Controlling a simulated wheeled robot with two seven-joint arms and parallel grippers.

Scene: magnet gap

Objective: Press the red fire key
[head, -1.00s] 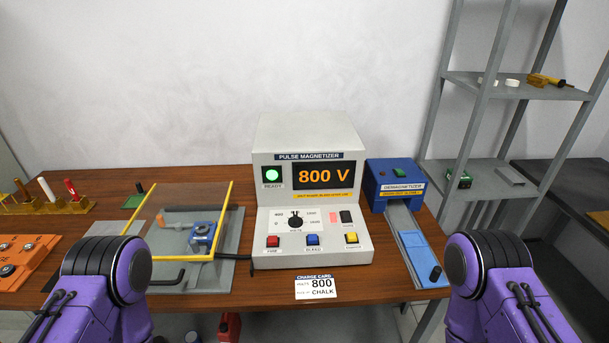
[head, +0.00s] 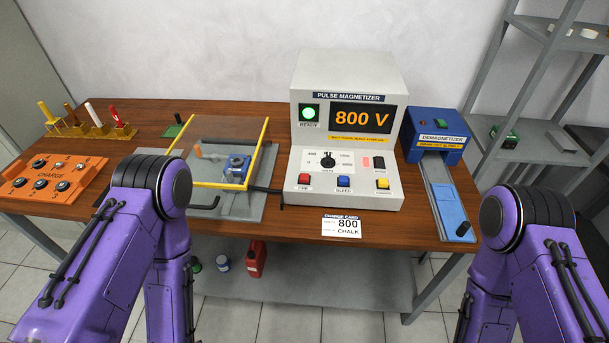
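The pulse magnetizer (head: 346,120) is a white console at the back middle of the table. Its display (head: 361,117) reads 800 V, and the READY lamp (head: 309,112) glows green. The red fire key (head: 305,179) is at the left of the front row, with a blue key (head: 343,182) and a yellow key (head: 382,184) to its right. Nothing covers the red key. My two purple arms rise at the lower left and lower right of the head view, but neither gripper shows, so I cannot see their fingers.
A yellow-framed clear guard (head: 263,150) covers a blue fixture (head: 237,166) left of the console. The blue demagnetizer (head: 434,137) stands to the right. A charge card (head: 341,226) reads 800 and CHALK. An orange block (head: 52,178) and a tool rack (head: 91,129) are at left.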

